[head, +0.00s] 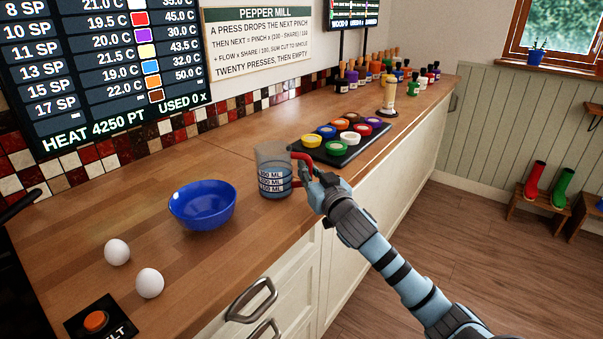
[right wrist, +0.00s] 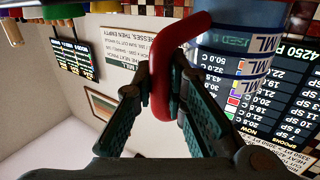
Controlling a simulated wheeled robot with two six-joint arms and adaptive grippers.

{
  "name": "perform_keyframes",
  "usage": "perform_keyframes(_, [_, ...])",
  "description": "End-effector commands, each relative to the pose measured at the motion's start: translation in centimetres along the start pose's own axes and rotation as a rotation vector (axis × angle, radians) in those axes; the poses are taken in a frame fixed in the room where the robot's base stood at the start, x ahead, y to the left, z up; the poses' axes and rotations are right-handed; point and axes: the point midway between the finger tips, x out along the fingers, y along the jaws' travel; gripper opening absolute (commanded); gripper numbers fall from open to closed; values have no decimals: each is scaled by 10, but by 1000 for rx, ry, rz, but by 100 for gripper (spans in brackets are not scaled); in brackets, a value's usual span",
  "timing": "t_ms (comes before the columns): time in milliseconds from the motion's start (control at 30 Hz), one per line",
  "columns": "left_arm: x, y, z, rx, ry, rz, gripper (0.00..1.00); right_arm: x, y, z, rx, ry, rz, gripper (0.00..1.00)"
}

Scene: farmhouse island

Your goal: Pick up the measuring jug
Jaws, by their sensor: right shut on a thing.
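The measuring jug (head: 273,170) is a clear vessel with dark level marks, a bluish lower part and a red handle (head: 303,158). It is upright at the front edge of the wooden counter, right of the blue bowl. I cannot tell whether its base touches the counter. My right gripper (head: 310,180) is shut on the red handle. In the right wrist view the handle (right wrist: 165,75) passes between my two fingers (right wrist: 168,85), with the jug's marked wall (right wrist: 238,50) beside it. My left gripper is not in view.
A blue bowl (head: 202,205) and two white eggs (head: 117,252) (head: 150,283) lie to the left. A black tray (head: 341,158) of coloured pots is just behind the jug. A pepper mill (head: 388,97) and several bottles stand farther back. An orange button (head: 96,320) sits front left.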

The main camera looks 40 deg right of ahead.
Motion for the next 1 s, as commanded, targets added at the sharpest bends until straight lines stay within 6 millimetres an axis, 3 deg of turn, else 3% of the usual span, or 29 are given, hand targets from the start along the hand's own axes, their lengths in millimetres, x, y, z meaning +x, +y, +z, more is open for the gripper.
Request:
perform_keyframes(167, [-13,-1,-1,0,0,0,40,0,0,-35,0,6,-1,0])
perform_keyframes(400, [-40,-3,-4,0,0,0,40,0,0,-124,-1,11,-1,0])
perform_keyframes(600, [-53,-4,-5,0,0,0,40,0,0,-180,2,7,-1,0])
perform_keyframes(733, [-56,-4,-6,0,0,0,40,0,0,-194,1,4,-1,0])
perform_keyframes(1000, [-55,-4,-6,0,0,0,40,0,0,-195,1,3,0,0])
